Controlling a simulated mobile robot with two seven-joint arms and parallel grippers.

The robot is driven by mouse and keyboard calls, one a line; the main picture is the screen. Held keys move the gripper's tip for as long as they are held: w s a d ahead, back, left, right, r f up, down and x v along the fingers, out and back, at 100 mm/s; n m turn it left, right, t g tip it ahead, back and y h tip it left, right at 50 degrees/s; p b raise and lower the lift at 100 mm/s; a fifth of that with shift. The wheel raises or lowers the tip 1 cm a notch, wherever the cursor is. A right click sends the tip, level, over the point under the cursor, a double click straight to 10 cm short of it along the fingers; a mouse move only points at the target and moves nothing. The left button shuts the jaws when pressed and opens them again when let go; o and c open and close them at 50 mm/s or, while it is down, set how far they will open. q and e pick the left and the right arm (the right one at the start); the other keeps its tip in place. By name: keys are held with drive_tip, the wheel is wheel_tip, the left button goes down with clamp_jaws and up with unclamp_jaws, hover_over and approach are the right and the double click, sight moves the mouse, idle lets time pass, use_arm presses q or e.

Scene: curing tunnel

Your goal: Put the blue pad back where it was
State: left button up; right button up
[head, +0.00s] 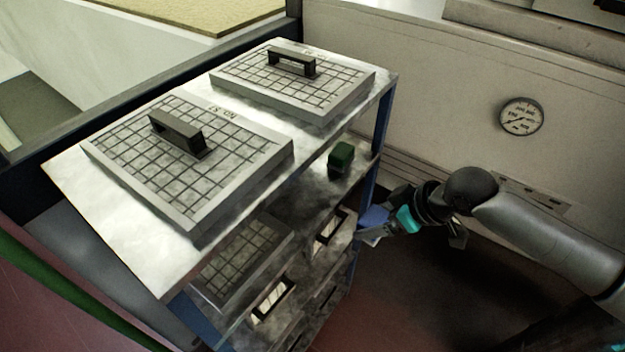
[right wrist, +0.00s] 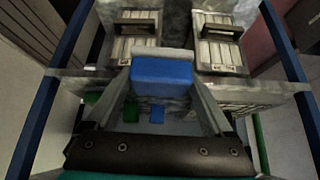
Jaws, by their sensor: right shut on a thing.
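My right gripper (head: 378,230) is at the right side of the rack, by its blue post. In the right wrist view the gripper (right wrist: 163,92) is shut on the blue pad (right wrist: 163,76), which sits between its two fingers. A green block (head: 341,156) stands on the shelf below the rack's top. A green patch (right wrist: 130,112) and a small blue patch (right wrist: 157,115) show beyond the fingers; I cannot tell whether these are things or reflections. My left gripper is not in view.
The metal rack's top shelf (head: 140,262) carries two gridded plates (head: 105,150) (head: 345,92) with dark handles. More handled plates (head: 240,258) fill lower shelves. Blue posts (head: 382,125) bound the rack's side. A wall with a round gauge (head: 521,117) stands behind my right arm.

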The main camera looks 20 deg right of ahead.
drive_tip(key=shift+s+d+p, duration=0.25)
drive_tip(key=shift+d+p, duration=0.2)
drive_tip(key=shift+d, duration=0.65)
drive_tip(key=shift+n, duration=0.3)
drive_tip(key=w+a, duration=0.3)
drive_tip(key=w, duration=0.1)
drive_tip(key=w+a, duration=0.6)
drive_tip(key=w, duration=0.1)
drive_tip(key=shift+w+p, duration=0.35)
drive_tip(key=shift+p, duration=0.05)
drive_tip(key=w+a, duration=0.2)
drive_tip(key=shift+w+a, duration=0.1)
drive_tip(key=shift+w, duration=0.2)
drive_tip(key=shift+f, duration=0.55)
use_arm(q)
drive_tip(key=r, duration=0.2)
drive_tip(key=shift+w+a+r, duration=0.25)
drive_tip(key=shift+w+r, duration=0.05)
use_arm(e)
drive_tip(key=shift+s+f, duration=0.1)
drive_tip(key=shift+f, duration=0.05)
drive_tip(key=shift+f, duration=0.2)
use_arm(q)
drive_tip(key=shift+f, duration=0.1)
use_arm(e)
drive_tip(key=o, duration=1.2)
drive_tip(key=shift+r, duration=0.1)
